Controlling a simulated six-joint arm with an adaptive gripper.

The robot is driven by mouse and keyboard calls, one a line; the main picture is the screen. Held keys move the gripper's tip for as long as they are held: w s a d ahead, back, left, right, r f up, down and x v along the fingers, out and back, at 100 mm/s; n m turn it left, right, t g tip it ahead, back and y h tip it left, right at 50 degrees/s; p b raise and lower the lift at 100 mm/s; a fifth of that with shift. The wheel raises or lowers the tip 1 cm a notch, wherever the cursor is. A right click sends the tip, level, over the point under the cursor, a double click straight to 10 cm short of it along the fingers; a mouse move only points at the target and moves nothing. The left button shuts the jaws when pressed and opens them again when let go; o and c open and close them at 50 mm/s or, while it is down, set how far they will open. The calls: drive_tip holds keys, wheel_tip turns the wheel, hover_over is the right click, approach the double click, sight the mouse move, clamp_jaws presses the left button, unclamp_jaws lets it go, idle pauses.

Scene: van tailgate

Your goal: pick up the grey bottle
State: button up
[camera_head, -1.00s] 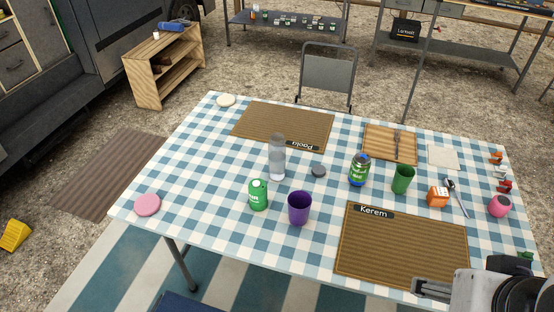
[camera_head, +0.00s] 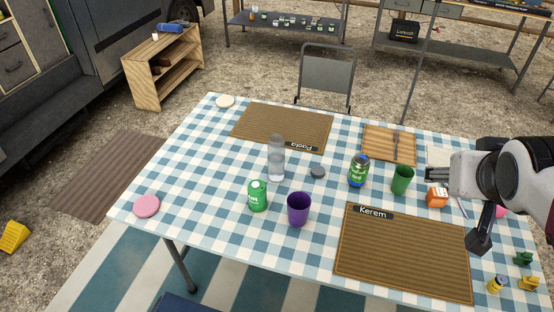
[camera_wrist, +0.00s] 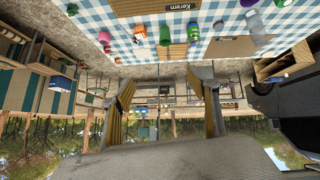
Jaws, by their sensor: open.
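The grey bottle (camera_head: 276,158) is tall and see-through, and stands upright on the checked table just left of the middle in the head view. In the wrist view the bottle (camera_wrist: 255,24) shows near the top right, in a tipped-over picture. My gripper (camera_head: 430,174) has come in from the right in the head view, near the orange box and the green cup, well to the right of the bottle. In the wrist view my gripper's two fingers (camera_wrist: 166,98) are spread wide with nothing between them.
Close to the bottle stand a green canister (camera_head: 257,196), a purple cup (camera_head: 298,210) and a dark grey lid (camera_head: 317,172). A green-labelled jar (camera_head: 357,170), a green cup (camera_head: 402,180) and an orange box (camera_head: 437,196) lie between it and my gripper.

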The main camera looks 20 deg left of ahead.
drive_tip(key=w+a+f+n+t+y, duration=0.1)
drive_tip(key=w+a+n+y, duration=0.1)
drive_tip(key=w+a, duration=0.5)
drive_tip(key=w+a+f+n+t+y, duration=0.1)
drive_tip(key=w+a+f+t, duration=0.1)
drive_tip(key=w, duration=1)
drive_tip(key=w+a+f+n+t+y, duration=0.1)
drive_tip(key=w+a+n+y, duration=0.1)
drive_tip(key=w+a, duration=0.5)
drive_tip(key=w+a+f+n+g+y, duration=0.1)
drive_tip(key=w+a+f+n+y, duration=0.2)
drive_tip(key=a+f, duration=0.4)
drive_tip(key=w+a+f+n+g+y, duration=0.1)
drive_tip(key=w+a+f+n+y, duration=0.15)
drive_tip(key=a+f+y, duration=0.45)
drive_tip(key=s+a+f+n+g+y, duration=0.1)
drive_tip(key=s+a+f+g+y, duration=0.1)
drive_tip(key=a+f, duration=0.4)
drive_tip(key=shift+s+f+g, duration=0.5)
drive_tip(key=shift+s+f, duration=0.4)
drive_tip(key=shift+s, duration=0.3)
drive_tip(key=shift+f, duration=0.1)
